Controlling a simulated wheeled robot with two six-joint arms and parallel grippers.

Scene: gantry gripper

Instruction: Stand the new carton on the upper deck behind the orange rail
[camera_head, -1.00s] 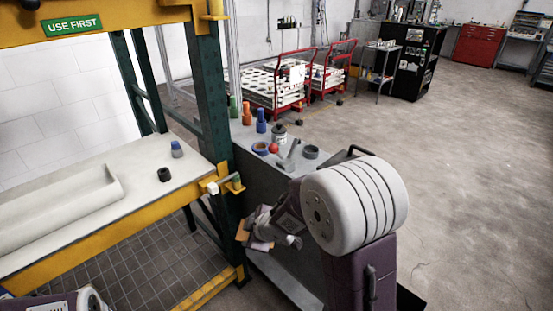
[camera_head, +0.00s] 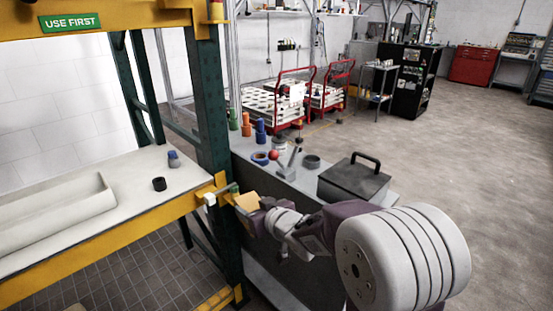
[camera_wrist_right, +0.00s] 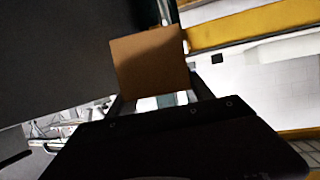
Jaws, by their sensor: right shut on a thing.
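My right gripper (camera_head: 258,217) is shut on a small brown carton (camera_head: 246,201), beside the green rack post and just right of the deck's front corner. The carton also shows in the right wrist view (camera_wrist_right: 150,64), held at the fingertips and tilted in that picture. The upper deck (camera_head: 130,175) is a pale shelf at the left. Its orange-yellow rail (camera_head: 110,232) runs along the front edge. The carton is outside the deck, near the rail's right end. My left gripper is not in view.
On the deck are a white trough (camera_head: 60,215), a black ring (camera_head: 159,184) and a small blue-grey item (camera_head: 173,159). The green post (camera_head: 208,110) stands close to the carton. A grey bench holds bottles, tape and a black case (camera_head: 354,181). Red carts (camera_head: 275,95) stand behind.

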